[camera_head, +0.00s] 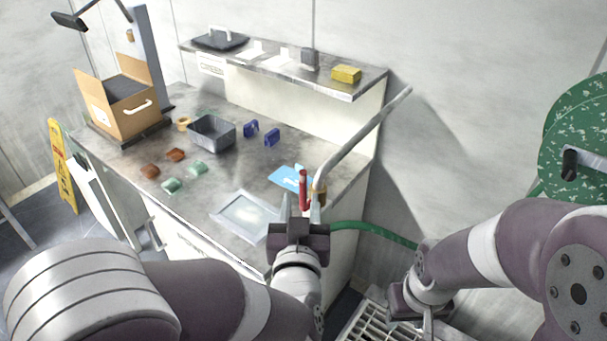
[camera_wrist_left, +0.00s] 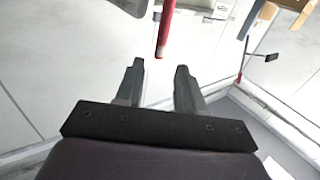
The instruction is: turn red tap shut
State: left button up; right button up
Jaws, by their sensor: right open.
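The red tap handle (camera_head: 303,187) stands upright beside the metal tap pipe (camera_head: 350,143) at the right end of the bench. My left gripper (camera_head: 300,203) is just below and in front of the handle. In the left wrist view its two fingers (camera_wrist_left: 160,67) are apart. The end of the red handle (camera_wrist_left: 165,35) shows just past the fingertips, in line with the gap; I cannot tell whether it touches them. The tap's base is partly hidden by the gripper. My right gripper (camera_head: 427,318) is low at the right, over the floor grating, open and away from the tap.
A green hose (camera_head: 375,233) runs right from near the tap, towards a green speckled disc (camera_head: 575,140). A blue card (camera_head: 290,178) and a flat tray (camera_head: 243,216) lie near the tap. A grey bin (camera_head: 212,133) and a cardboard box (camera_head: 122,105) stand further left. A shelf edge (camera_head: 350,95) overhangs behind.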

aim_at(303, 180)
pick_arm(q)
jog(key=w+p, duration=0.1)
jog(key=w, duration=0.7)
jog(key=shift+w+d, duration=0.2)
grip_shut()
